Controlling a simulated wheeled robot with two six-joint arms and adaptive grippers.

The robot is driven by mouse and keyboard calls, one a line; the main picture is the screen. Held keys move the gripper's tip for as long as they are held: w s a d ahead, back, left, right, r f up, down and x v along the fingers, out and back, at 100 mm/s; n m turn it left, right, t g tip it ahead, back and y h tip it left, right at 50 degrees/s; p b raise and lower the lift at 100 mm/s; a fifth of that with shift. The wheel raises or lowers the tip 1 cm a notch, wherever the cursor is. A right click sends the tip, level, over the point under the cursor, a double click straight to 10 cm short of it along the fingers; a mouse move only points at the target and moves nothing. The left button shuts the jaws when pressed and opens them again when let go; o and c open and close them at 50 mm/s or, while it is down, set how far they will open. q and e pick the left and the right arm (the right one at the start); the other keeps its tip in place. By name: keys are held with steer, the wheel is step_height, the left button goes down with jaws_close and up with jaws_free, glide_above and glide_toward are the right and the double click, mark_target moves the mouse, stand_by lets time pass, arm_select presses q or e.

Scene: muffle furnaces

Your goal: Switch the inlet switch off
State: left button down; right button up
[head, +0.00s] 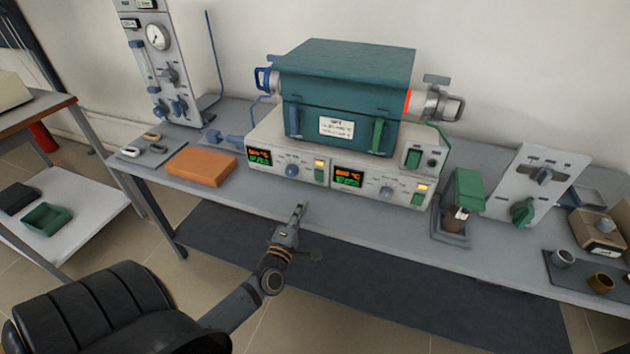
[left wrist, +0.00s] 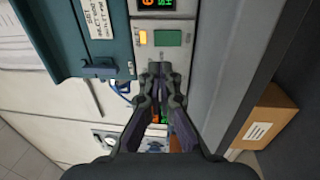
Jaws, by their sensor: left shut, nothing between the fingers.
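The furnace's control base (head: 262,135) carries two lit displays. Beside the left display is a green rocker switch (head: 319,175) with a lit amber lamp above it; in the left wrist view the rocker (left wrist: 168,38) and lamp (left wrist: 143,38) show, with a small label that looks like "INLET". A second green switch (head: 418,197) with a lit lamp sits at the right panel. My left gripper (head: 300,209) is shut and empty, in front of the left panel. In the wrist view its fingertips (left wrist: 160,68) are below the rocker, apparently apart from it. My right gripper is not in view.
The teal furnace (head: 345,85) stands on the base. An orange block (head: 201,166) lies left of it. A gauge panel (head: 160,70) stands at the back left. A green-headed device (head: 468,190) and a knob panel (head: 535,190) stand right. The bench front (head: 285,205) is mostly clear.

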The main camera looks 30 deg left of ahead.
mark_target(318, 174)
arm_select(q)
steer(key=x, duration=1)
steer(key=shift+w, duration=0.3)
steer(key=shift+r, duration=0.1)
